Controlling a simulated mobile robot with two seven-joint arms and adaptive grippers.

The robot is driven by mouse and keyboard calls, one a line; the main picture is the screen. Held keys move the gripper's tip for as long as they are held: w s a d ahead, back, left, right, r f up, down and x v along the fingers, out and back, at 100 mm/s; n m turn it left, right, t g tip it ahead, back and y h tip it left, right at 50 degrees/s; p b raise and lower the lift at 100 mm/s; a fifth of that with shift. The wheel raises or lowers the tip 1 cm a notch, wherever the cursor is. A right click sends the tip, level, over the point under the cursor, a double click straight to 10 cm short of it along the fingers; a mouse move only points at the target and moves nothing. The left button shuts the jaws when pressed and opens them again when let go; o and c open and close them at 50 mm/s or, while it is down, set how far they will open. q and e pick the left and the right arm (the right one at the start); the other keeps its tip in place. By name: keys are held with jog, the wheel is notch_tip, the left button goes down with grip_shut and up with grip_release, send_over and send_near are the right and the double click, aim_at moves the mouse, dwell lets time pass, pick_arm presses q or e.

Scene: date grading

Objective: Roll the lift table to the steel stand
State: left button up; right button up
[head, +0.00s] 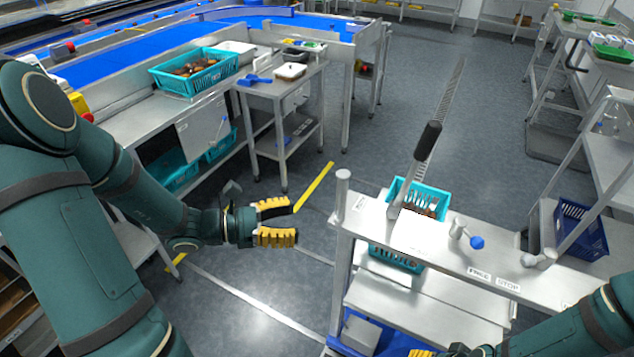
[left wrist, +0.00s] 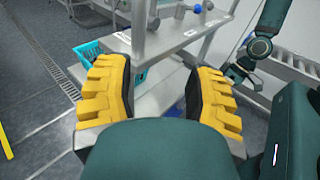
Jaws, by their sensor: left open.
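The lift table (head: 450,240) stands right of centre in the head view. It has a steel top bar with a FREE/STOP label (head: 492,280), a blue knob (head: 477,242) and a black-gripped lever (head: 428,140). A teal crate (head: 430,190) shows behind the bar. My left gripper (head: 293,221) is open and empty, left of the table's corner post (head: 342,215) and apart from it. In the left wrist view the table's post (left wrist: 138,30) shows beyond the open fingers (left wrist: 158,72). A small steel stand (head: 270,88) is at upper left. My right gripper (head: 420,353) barely shows at the bottom edge.
A bench with a teal crate of dates (head: 170,82) and a blue conveyor (head: 130,62) are at left. Shelving with a dark blue crate (head: 580,230) is at right. Grey floor (head: 400,100) is open beyond the lift table. Yellow tape (head: 315,186) marks the floor.

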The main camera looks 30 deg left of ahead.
aim_at(341, 191)
pick_arm(q)
notch_tip(341, 191, up, 3)
jog(key=a+n+t, duration=0.1)
jog(key=a+t, duration=0.1)
jog(key=a, duration=0.1)
jog(key=x, duration=0.4)
jog(key=b+x, duration=0.1)
jog(key=x, duration=0.9)
jog(key=shift+w+f+b, duration=0.15)
jog(key=shift+f+b, duration=0.1)
jog(key=shift+b, duration=0.05)
pick_arm(e)
jog(key=shift+s+a+f, duration=0.2)
jog(key=shift+f, duration=0.2)
jog(key=shift+s+a+f, duration=0.15)
jog(key=shift+a+f, duration=0.05)
jog(key=shift+f, duration=0.15)
pick_arm(q)
jog(key=shift+a, duration=0.1)
grip_shut()
